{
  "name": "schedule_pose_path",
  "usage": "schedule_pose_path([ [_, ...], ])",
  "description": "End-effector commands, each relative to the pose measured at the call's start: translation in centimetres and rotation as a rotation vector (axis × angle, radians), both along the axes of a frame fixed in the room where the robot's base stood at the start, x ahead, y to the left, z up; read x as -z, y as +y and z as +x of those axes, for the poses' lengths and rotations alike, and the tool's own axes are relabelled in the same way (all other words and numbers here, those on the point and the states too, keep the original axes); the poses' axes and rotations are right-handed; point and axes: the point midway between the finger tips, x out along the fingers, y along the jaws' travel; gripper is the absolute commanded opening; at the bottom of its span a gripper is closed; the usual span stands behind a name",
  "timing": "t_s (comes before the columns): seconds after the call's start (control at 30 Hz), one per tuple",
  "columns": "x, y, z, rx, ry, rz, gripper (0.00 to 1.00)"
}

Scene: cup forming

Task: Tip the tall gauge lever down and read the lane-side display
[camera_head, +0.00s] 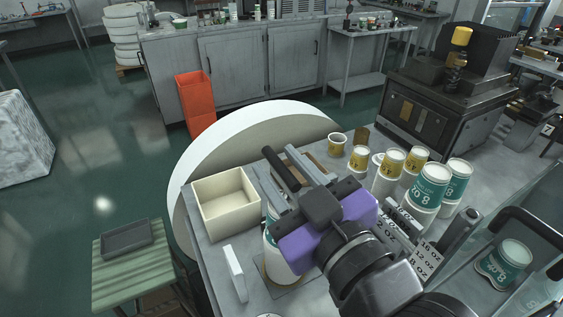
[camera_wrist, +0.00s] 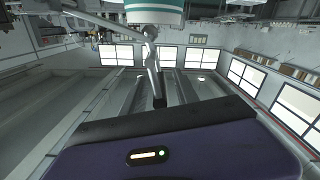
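A black-gripped lever (camera_head: 281,170), apparently the gauge lever, slants up beside my purple gripper (camera_head: 287,178) in the head view. In the wrist view its black grip (camera_wrist: 158,94) and grey shaft stand between the two grey fingers (camera_wrist: 157,92), with gaps seeming to show on both sides. My gripper looks open around it. A large teal-and-white cup (camera_head: 271,242) stands partly hidden behind the gripper; a teal-banded cup also shows at the top of the wrist view (camera_wrist: 154,10). I cannot make out a lane-side display or reading. The lever's base is hidden.
A cream open box (camera_head: 250,216) and a white upright plate (camera_head: 235,272) stand left on the bench. Several cups, including a teal one (camera_head: 430,187), and a numbered block (camera_head: 426,262) crowd the right. A dark machine (camera_head: 440,98) stands behind.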

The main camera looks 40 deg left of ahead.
Motion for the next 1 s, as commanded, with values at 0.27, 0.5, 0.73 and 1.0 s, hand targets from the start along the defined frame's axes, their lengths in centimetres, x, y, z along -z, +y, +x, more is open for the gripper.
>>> schedule_pose_path([
  [0.27, 0.03, 0.03, 0.04, 0.001, 0.000, 0.000, 0.26],
  [0.5, 0.02, 0.01, 0.03, 0.000, 0.000, 0.000, 0.00],
  [0.73, 0.03, 0.00, 0.02, 0.000, 0.000, 0.000, 0.00],
  [1.0, 0.04, 0.01, 0.01, 0.000, 0.000, 0.000, 0.00],
])
